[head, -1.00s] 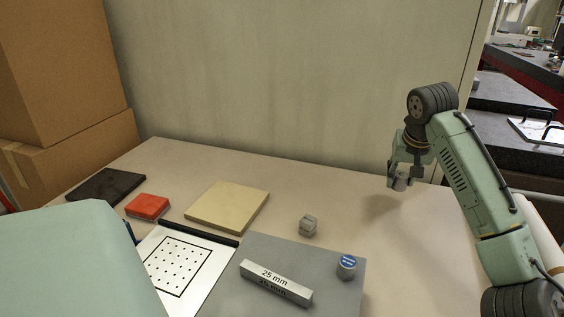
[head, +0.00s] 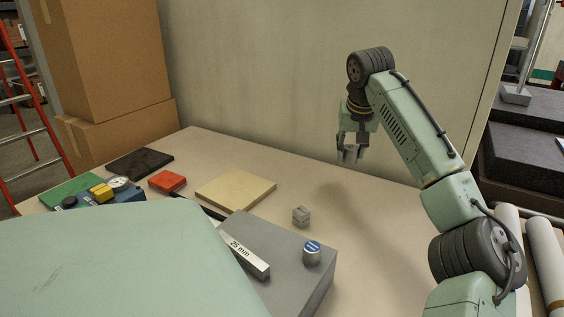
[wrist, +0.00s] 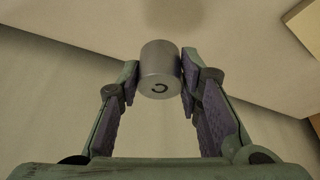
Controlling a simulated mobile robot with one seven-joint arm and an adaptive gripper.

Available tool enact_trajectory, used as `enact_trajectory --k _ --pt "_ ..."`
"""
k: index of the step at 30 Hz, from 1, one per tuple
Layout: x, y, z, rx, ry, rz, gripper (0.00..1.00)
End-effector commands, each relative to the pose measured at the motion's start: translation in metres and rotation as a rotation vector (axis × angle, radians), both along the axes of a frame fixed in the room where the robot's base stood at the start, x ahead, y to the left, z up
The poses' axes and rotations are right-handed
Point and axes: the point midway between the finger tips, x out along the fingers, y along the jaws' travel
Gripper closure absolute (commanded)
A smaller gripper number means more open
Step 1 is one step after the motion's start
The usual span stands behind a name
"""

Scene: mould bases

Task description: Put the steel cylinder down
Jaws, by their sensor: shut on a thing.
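The steel cylinder (wrist: 160,66) is a plain grey metal piece with a dark curved mark on its end face. My gripper (wrist: 159,78) is shut on it, with a finger pad on each side in the wrist view. In the head view the cylinder (head: 350,154) hangs at the tips of my gripper (head: 351,150), in the air above the back right part of the beige table (head: 370,215). A soft shadow lies on the table below the arm.
A grey block (head: 285,240) carries a bar marked 25 mm (head: 246,258) and a blue-topped cylinder (head: 312,254). A small grey piece (head: 301,215), a tan plate (head: 236,189), a red block (head: 167,181) and a black pad (head: 140,163) lie behind. Table at right is clear.

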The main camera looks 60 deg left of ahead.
Motion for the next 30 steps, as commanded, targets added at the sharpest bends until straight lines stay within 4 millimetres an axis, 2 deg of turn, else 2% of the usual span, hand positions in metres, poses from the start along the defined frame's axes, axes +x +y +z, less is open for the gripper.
enact_trajectory --k 3,12,17,24,30 --pt "-0.005 0.005 -0.003 0.001 -0.001 0.009 1.00" --pt "-0.006 0.005 -0.052 0.002 0.001 0.009 1.00" --pt "-0.005 0.005 -0.063 0.002 -0.001 0.009 1.00" --pt "-0.005 0.005 -0.093 0.001 -0.001 0.008 1.00" --pt "-0.005 0.005 -0.098 0.003 -0.001 0.008 1.00"
